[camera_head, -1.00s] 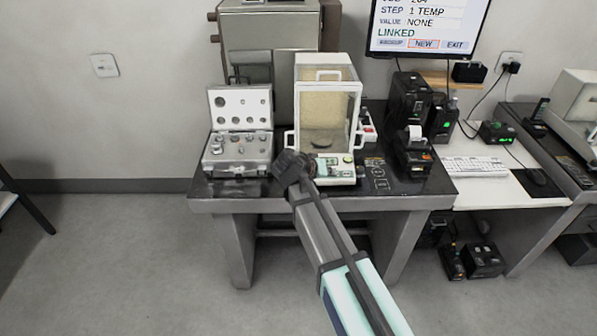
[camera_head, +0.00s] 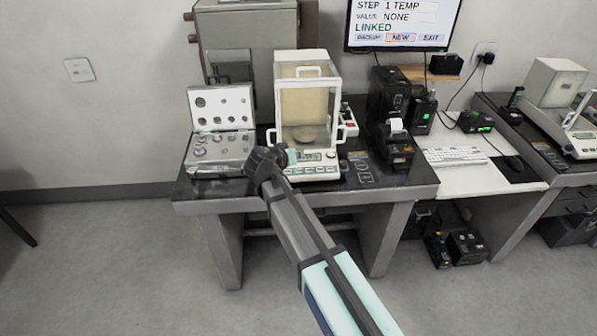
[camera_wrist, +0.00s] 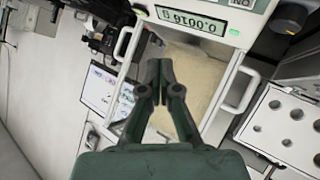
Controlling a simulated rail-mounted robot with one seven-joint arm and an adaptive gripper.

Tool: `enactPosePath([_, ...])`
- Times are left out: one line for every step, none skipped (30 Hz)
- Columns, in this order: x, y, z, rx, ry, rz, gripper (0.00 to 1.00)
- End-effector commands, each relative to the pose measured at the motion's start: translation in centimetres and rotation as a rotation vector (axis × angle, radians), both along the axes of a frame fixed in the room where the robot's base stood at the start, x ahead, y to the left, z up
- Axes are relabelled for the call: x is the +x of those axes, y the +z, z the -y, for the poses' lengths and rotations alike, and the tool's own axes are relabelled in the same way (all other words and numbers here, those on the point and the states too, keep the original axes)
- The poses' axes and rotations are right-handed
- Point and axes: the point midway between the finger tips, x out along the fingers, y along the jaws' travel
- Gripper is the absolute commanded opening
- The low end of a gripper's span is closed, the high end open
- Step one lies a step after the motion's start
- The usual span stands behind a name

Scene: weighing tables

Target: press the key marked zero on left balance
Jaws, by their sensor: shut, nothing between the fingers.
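The left balance (camera_head: 304,73), white with a glass draft shield, stands on the dark table. Its front panel carries a display and keys, partly behind the end of my arm in the head view. In the wrist view the display (camera_wrist: 193,20) appears upside down and reads about 0.0016 g. I see no contact with a key.
An open case of weights (camera_head: 222,150) lies left of the balance, close to my wrist. A black printer (camera_head: 397,145) stands to the right. A monitor (camera_head: 403,25) hangs on the wall behind. Another balance (camera_head: 583,138) stands at far right.

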Motion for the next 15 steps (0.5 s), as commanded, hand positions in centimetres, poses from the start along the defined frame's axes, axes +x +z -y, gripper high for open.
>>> enactPosePath([0.2, -0.5, 0.0, -0.001, 0.000, -0.001, 0.00])
enactPosePath([0.3, -0.7, -0.1, 0.000, -0.001, -0.001, 0.00])
enactPosePath([0.4, -1.0, -0.1, 0.000, -0.001, -0.001, 0.00])
enactPosePath([0.5, -1.3, -0.1, 0.000, -0.001, -0.001, 0.00])
enactPosePath([0.6, -1.6, -0.1, 0.000, -0.001, -0.001, 0.00])
enactPosePath([0.8, -2.0, -0.1, -0.001, 0.000, -0.001, 0.00])
enactPosePath([0.9, -2.4, -0.2, -0.001, 0.000, -0.001, 0.00])
enactPosePath([1.1, -2.7, -0.2, -0.001, 0.000, -0.001, 0.00])
enactPosePath([1.2, -3.2, -0.2, -0.001, 0.001, -0.002, 0.00])
enactPosePath([1.4, -3.6, -0.3, -0.001, 0.000, -0.001, 0.00])
enactPosePath([1.5, -4.0, -0.3, -0.001, 0.000, -0.001, 0.00])
enactPosePath([1.7, -4.4, -0.3, 0.000, 0.000, -0.001, 0.00])
enactPosePath([1.9, -4.8, -0.3, 0.000, 0.000, -0.001, 0.00])
enactPosePath([2.0, -5.2, -0.3, -0.001, 0.000, -0.001, 0.00])
enactPosePath([2.1, -5.9, -0.4, -0.001, 0.000, -0.001, 0.00])
